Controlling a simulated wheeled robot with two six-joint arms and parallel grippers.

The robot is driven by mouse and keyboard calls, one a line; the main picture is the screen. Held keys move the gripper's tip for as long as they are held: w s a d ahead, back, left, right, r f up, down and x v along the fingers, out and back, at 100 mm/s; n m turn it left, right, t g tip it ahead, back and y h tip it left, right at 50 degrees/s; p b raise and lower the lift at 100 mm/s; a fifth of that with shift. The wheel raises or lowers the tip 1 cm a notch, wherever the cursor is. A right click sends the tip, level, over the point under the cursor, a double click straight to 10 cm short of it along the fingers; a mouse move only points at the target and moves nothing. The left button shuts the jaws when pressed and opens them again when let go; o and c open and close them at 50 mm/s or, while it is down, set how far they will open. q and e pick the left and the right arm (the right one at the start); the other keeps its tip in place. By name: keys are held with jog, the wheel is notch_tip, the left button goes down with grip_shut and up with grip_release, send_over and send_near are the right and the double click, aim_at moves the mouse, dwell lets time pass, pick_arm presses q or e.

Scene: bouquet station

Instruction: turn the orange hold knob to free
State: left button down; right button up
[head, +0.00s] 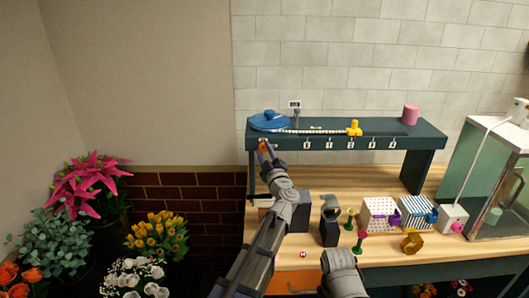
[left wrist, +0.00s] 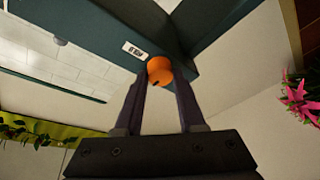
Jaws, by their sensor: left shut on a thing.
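The orange hold knob (left wrist: 160,70) is on the front edge of the dark teal shelf, at its left end. A small dark mark shows on the knob's face in the left wrist view. A white label (left wrist: 133,49) with dark lettering sits beside it, too small to read surely. My left gripper (left wrist: 163,88) is shut on the knob, one finger on each side. In the head view, the left gripper (head: 266,149) reaches up to the shelf's left end and partly covers the knob.
The teal shelf (head: 425,152) carries a blue disc (head: 268,120), a yellow piece (head: 354,128) and a pink cylinder (head: 410,115). Patterned boxes (head: 380,217) and small stands are on the wooden bench below. A glass case (head: 485,190) stands right. Potted flowers (head: 158,236) fill the left.

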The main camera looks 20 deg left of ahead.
pick_arm(q)
jog(key=c, duration=0.5)
grip_release()
jog(key=shift+s, duration=0.1)
jog(key=b+v, duration=0.1)
jog(key=v, duration=0.6)
jog(key=shift+s+d, duration=0.25)
